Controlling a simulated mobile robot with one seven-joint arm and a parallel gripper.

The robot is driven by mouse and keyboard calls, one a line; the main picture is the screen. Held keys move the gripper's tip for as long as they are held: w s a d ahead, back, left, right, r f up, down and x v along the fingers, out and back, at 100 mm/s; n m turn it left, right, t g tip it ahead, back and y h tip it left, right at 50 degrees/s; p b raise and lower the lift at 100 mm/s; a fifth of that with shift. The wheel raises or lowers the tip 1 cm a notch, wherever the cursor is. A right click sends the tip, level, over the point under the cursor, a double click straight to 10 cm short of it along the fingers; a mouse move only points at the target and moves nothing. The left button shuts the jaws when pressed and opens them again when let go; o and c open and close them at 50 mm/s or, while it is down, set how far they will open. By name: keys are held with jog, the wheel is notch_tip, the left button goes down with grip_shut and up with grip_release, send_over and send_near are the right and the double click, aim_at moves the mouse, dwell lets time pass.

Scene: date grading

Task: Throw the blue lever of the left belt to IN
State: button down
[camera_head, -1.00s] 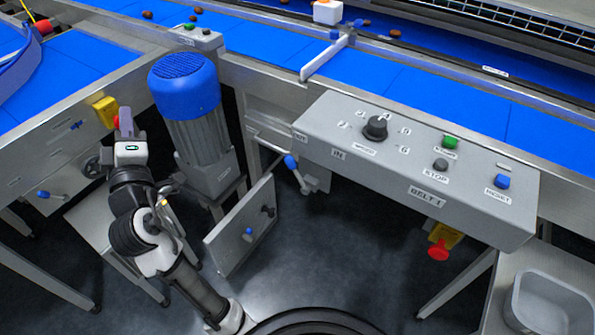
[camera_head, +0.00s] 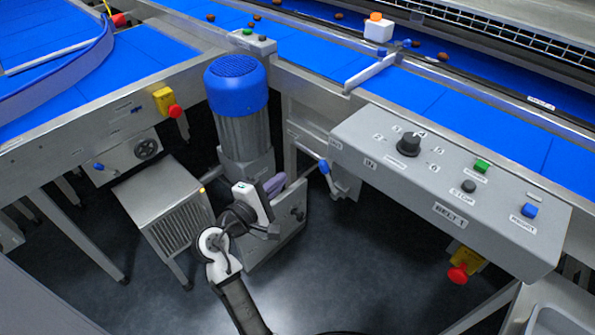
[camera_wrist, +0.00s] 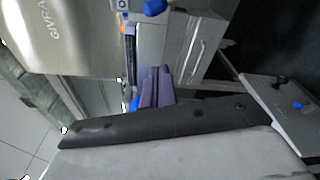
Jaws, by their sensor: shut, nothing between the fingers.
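The left belt (camera_head: 60,97) runs along the picture's left side. Below it, a plate carries a blue-knobbed lever (camera_head: 98,167) beside a dark handwheel. Another blue-tipped lever (camera_head: 325,167) hangs below the belt by the grey BELT 1 control box, near a label reading IN. I cannot read a lever label on the left belt. My gripper (camera_head: 274,186), with purple fingers, is shut and empty in front of the blue-topped motor's base, apart from both levers. The fingers also show in the wrist view (camera_wrist: 156,88); a blue knob (camera_wrist: 153,6) shows above them.
The motor (camera_head: 240,125) stands between the two belts. A grey panel (camera_head: 290,215) stands low behind my gripper, partly hidden. A ribbed grey box (camera_head: 170,205) is left of it. The control box (camera_head: 450,190) and a red emergency button (camera_head: 457,274) are at right. Dark floor is clear in front.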

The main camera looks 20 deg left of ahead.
aim_at(327, 174)
jog(key=w+d+p, duration=0.3)
jog(key=w+d, duration=0.2)
jog(key=w, duration=0.2)
jog(key=shift+r+p, duration=0.4)
jog(key=shift+r, duration=0.05)
jog(key=shift+w+d, duration=0.1)
jog(key=shift+d, duration=0.15)
